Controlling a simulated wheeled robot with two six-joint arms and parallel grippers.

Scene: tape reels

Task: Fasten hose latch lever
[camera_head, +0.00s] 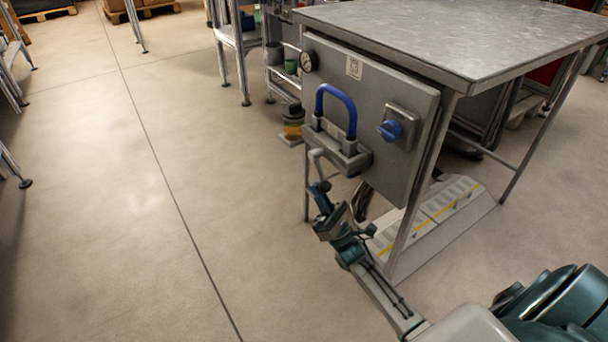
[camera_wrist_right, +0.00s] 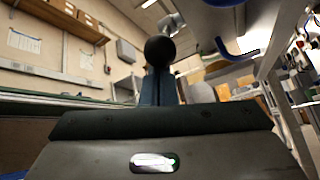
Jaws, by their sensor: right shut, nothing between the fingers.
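A blue U-shaped hose (camera_head: 337,92) stands in a grey latch bracket (camera_head: 340,150) on the grey panel under the table. A light grey lever (camera_head: 315,157) hangs from the bracket's left side and ends in a black ball knob (camera_head: 325,186). My right gripper (camera_head: 319,190) is shut and empty, close to the knob. In the right wrist view the black knob (camera_wrist_right: 160,50) is just beyond the shut fingers (camera_wrist_right: 160,85); I cannot tell whether they touch. Part of the blue hose (camera_wrist_right: 236,47) shows at upper right there. My left gripper is not in view.
The panel also carries a blue rotary knob (camera_head: 390,130) and a round gauge (camera_head: 309,61). The metal table (camera_head: 460,40) stands above, with its leg (camera_head: 420,190) right of my arm. Open floor (camera_head: 130,200) lies to the left.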

